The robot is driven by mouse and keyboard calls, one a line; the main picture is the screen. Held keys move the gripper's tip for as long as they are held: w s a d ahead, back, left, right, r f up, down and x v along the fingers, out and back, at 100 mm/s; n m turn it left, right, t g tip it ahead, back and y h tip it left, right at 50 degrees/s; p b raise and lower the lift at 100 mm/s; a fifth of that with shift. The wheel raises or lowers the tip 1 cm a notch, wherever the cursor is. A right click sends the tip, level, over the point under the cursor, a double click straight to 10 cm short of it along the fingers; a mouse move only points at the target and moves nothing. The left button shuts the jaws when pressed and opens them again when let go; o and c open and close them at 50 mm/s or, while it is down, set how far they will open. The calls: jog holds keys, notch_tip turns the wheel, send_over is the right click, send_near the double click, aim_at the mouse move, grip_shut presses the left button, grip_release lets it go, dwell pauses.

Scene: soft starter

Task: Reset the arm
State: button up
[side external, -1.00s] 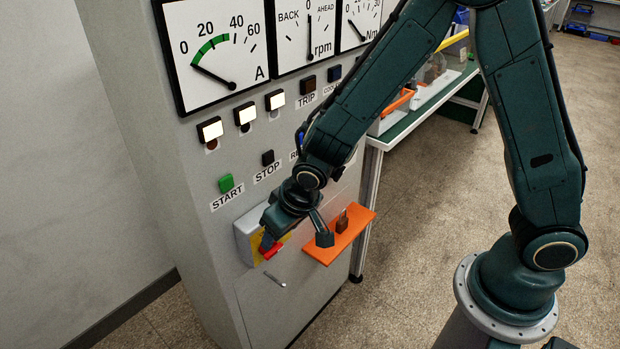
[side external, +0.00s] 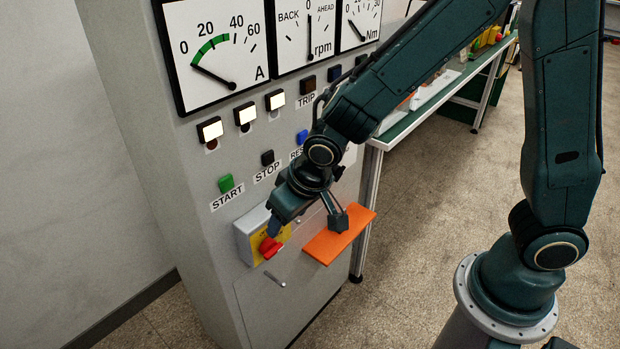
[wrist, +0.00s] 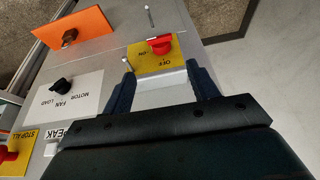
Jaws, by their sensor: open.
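My gripper (side external: 276,228) is in front of the grey cabinet, just above and right of a red rotary switch handle (side external: 270,247) on a yellow plate. The wrist view shows my gripper (wrist: 161,84) with its two fingers apart and nothing between them. The red handle (wrist: 160,45) lies beyond the fingertips, apart from them. Its yellow plate (wrist: 150,60) carries ON and OFF marks; I cannot tell which one the handle points to. My arm reaches down to the cabinet from the upper right.
An orange shelf (side external: 325,247) juts out right of the switch; a dark brown padlock (wrist: 69,37) sits on it in the wrist view. START (side external: 226,183) and STOP (side external: 267,158) buttons and gauges are above. A green-topped bench (side external: 400,128) stands behind. Open floor lies right.

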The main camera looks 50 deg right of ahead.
jog(key=s+d+r, duration=0.7)
jog(key=s+r, duration=0.1)
jog(key=s, duration=0.1)
jog(key=s+d+r+t, duration=0.1)
jog(key=s+d+r, duration=0.6)
jog(key=s+r, duration=0.2)
jog(key=shift+s+r, duration=0.25)
jog(key=shift+s, duration=0.45)
jog(key=shift+c, duration=0.2)
